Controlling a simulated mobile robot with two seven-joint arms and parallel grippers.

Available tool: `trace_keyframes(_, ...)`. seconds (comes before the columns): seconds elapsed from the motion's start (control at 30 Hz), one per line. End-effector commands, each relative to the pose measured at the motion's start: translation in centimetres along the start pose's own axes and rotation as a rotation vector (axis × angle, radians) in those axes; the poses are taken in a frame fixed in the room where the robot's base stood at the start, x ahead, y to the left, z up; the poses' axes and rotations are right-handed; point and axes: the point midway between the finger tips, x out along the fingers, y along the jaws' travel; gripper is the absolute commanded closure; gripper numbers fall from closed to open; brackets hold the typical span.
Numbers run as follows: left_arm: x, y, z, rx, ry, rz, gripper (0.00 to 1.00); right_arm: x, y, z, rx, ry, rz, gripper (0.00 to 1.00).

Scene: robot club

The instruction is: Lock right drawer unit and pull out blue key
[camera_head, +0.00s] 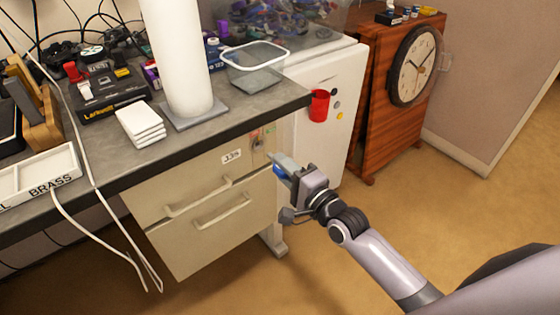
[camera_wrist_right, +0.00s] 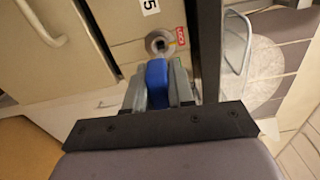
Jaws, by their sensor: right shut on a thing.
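The right drawer unit (camera_head: 208,190) is beige, hangs under the bench, and its drawers look shut. Its round metal lock (camera_head: 258,143) is at the upper right of the front; it also shows in the right wrist view (camera_wrist_right: 154,46), beside a red "LOCK" label (camera_wrist_right: 180,36). My right gripper (camera_head: 281,164) is shut on the blue key (camera_wrist_right: 158,84), holding its blue head between the fingers just in front of the lock. My left gripper is out of view.
The bench's dark edge (camera_head: 225,128) runs just above the drawers. A white cabinet (camera_head: 332,90) with a red cup (camera_head: 319,106) stands right of them. White cables (camera_head: 108,225) hang at the left. Floor (camera_head: 400,190) right of the drawers is clear.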

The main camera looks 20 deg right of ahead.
Motion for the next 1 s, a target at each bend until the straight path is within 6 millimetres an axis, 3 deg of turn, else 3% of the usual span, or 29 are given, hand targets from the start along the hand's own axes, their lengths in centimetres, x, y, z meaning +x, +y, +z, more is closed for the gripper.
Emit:
trace_keyframes(0.5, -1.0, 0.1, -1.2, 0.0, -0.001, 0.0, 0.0, -3.1, -0.1, 0.0, -0.002, 0.0, 0.0, 1.0)
trace_keyframes(1.0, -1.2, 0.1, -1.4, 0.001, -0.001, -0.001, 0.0, -3.5, -0.8, 0.5, 0.0, -0.001, -0.004, 1.0)
